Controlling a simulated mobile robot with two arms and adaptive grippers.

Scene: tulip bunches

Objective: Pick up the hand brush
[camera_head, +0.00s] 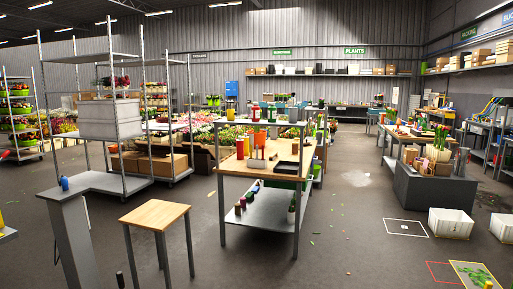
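I cannot make out a hand brush for certain in the head view. A wooden-topped workbench (232,166) stands in the middle, with orange and yellow containers (243,148) and a dark shallow tray (286,168) on it. Small items, too small to name, lie between them. The lower shelf (262,212) of this bench holds several small coloured items, also too small to identify. Neither of my grippers shows in the view.
A small wooden-topped stool or table (155,214) stands at front left, near a grey post (75,235). Metal racks (112,183) stand behind. White crates (450,223) sit on the floor at right. The floor right of the workbench is mostly open.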

